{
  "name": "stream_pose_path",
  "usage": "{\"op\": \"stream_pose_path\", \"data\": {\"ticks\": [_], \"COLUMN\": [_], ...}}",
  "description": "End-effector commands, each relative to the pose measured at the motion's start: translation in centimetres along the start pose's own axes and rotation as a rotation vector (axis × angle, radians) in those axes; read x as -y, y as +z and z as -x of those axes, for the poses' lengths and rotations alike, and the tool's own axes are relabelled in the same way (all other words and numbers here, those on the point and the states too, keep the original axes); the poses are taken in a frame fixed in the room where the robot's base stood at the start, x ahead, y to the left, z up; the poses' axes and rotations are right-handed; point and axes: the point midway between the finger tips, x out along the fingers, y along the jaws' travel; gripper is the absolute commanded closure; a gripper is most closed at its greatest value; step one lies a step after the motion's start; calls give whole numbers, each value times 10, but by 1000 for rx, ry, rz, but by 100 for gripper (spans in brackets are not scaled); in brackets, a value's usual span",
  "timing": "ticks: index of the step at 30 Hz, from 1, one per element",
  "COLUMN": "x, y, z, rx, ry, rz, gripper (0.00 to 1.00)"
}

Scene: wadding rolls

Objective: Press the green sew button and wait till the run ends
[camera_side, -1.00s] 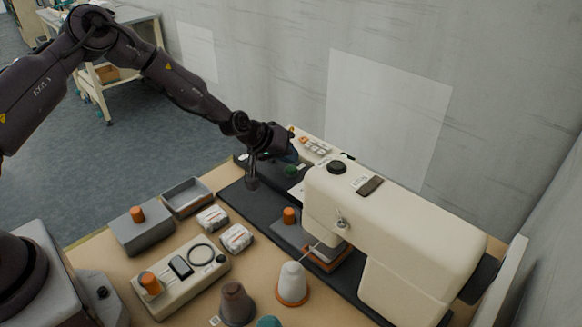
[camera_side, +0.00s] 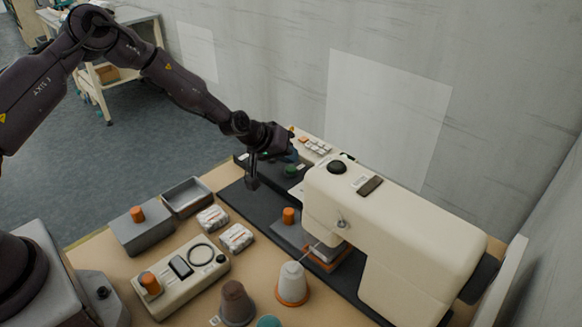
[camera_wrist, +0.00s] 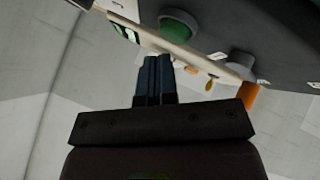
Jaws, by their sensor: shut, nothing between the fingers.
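The green sew button (camera_side: 291,170) sits on a dark panel at the far end of the cream sewing machine (camera_side: 405,230). In the wrist view the green button (camera_wrist: 177,27) is a round domed cap just past my fingertips. My gripper (camera_side: 290,157) is shut and empty, close above the button in the side view. In the wrist view my gripper (camera_wrist: 158,58) shows two dark bluish fingers together, pointing toward the button. A small gap seems to separate them; contact cannot be told.
A grey open tray (camera_side: 186,197), a grey box with an orange knob (camera_side: 142,232) and white wrapped rolls (camera_side: 236,238) lie to the left. Thread cones (camera_side: 292,284) stand in front. A wall rises behind the machine.

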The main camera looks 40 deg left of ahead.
Motion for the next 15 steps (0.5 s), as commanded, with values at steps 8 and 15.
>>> {"op": "stream_pose_path", "data": {"ticks": [8,15], "x": [0,2], "y": [0,2], "z": [0,-3], "rx": [0,0], "ry": [0,0], "rz": [0,0], "gripper": [100,100]}}
